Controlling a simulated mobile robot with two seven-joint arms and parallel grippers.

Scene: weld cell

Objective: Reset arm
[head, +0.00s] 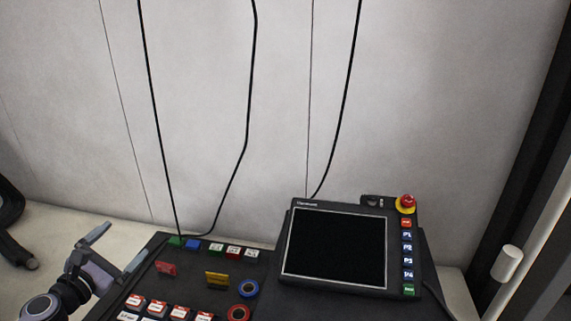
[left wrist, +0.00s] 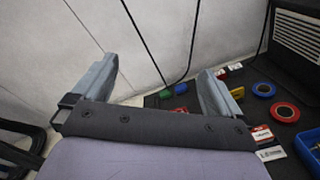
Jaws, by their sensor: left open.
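My left gripper (head: 115,248) is at the lower left of the head view, beside the left edge of the black control panel (head: 205,272). Its two grey fingers are spread apart with nothing between them. In the left wrist view the fingers of my left gripper (left wrist: 158,88) stand wide open, and the panel's buttons show behind and right of the right finger. My right gripper is in neither view.
A pendant with a dark screen (head: 335,246) and a red emergency stop (head: 407,202) stands on the panel. The panel carries a yellow switch (head: 217,279), a blue ring (head: 248,288) and several buttons. Black cables hang before the pale wall (head: 200,100).

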